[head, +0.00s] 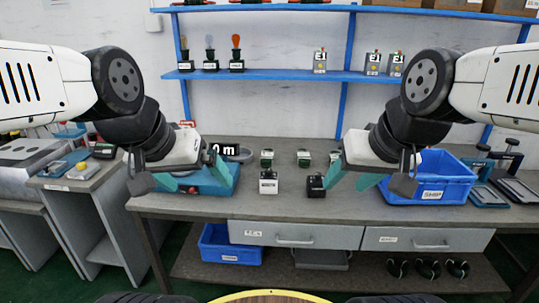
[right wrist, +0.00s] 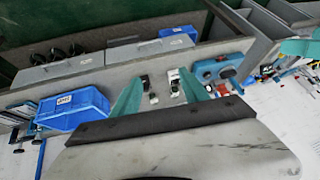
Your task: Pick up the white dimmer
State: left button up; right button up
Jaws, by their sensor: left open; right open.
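The white dimmer (head: 268,183) stands on the workbench near its front edge, left of a black device (head: 315,187). A pale device that looks like the dimmer shows in the right wrist view (right wrist: 173,76), apart from my fingers. My right gripper (head: 352,178) is open and empty, just right of the black device; its teal fingers also show in the right wrist view (right wrist: 160,90). My left gripper (head: 193,178) is open over the blue machine, left of the dimmer, and seems empty.
Small green-and-white devices (head: 304,157) stand behind the dimmer. A blue bin (head: 429,190) is on the right of the bench, and a blue machine (head: 222,183) on the left. Blue shelves (head: 275,74) hang behind. The bench between the dimmer and the black device is clear.

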aim_at(268, 185)
jog(key=i+l+u, duration=0.2)
jog(key=u, duration=0.15)
jog(key=i+l+u, duration=0.15)
jog(key=l+u, duration=0.15)
jog(key=i+l+u, duration=0.1)
jog(key=l+u, duration=0.25)
jog(key=l, duration=0.1)
